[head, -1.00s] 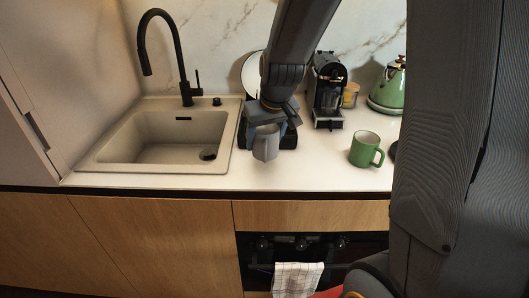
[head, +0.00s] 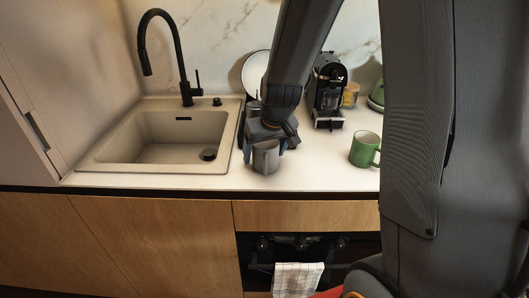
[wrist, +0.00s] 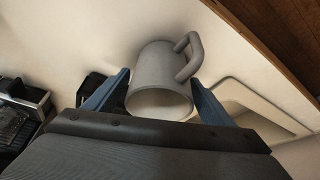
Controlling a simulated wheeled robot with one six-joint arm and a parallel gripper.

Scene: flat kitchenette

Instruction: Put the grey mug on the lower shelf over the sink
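The grey mug (head: 266,158) is in front of my arm on the counter side, right of the sink. In the wrist view the grey mug (wrist: 160,85) has its open mouth towards the camera and its handle at the upper right. My gripper (head: 266,142) is around the mug, with one blue finger on each side of it. In the wrist view the fingers of my gripper (wrist: 158,82) lie close along the mug's sides. I cannot tell whether its base touches the counter. The sink (head: 165,140) is at left. No shelf is in view.
A green mug (head: 365,149) stands to the right. A black coffee machine (head: 328,92), a yellow jar (head: 350,95) and a partly hidden green kettle (head: 377,94) stand behind. A white plate (head: 254,71) leans at the wall. A black tap (head: 181,62) rises behind the sink.

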